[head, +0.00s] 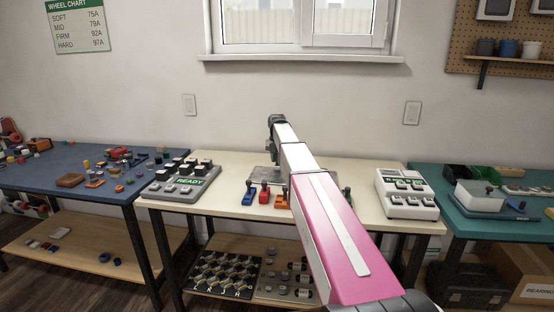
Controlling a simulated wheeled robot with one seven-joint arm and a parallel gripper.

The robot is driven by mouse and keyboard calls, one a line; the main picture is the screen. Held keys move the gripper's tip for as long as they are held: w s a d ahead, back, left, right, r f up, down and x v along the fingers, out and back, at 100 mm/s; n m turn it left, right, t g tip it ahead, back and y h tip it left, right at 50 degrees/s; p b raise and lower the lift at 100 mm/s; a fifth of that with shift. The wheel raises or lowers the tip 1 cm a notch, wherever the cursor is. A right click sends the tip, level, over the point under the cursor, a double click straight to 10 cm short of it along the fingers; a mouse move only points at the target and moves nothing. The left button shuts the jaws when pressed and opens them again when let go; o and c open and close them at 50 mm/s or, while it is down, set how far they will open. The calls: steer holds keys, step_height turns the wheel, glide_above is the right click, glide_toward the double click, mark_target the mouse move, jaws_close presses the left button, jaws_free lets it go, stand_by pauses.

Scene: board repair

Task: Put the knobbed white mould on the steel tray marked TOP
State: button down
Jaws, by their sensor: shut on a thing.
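My arm crosses the middle of the head view, its pink and white links reaching over the cream table. My gripper does not show; I cannot see what is in it. A grey metal-looking plate (261,173) lies at the back of the cream table, partly hidden by my arm. It may be the steel tray, but no TOP marking is readable.
The cream table (225,207) also holds a READY block stand (180,185), small red and blue clamp-like things (257,192) and a white keyed box (405,196). The blue table (110,187) at left is cluttered. A lower shelf (224,243) holds dark and grey racks.

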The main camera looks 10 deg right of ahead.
steer(key=shift+f, duration=0.35)
steer(key=c, duration=0.9)
jaws_free()
step_height(320, 180, up, 11)
steer(key=shift+f, duration=0.1)
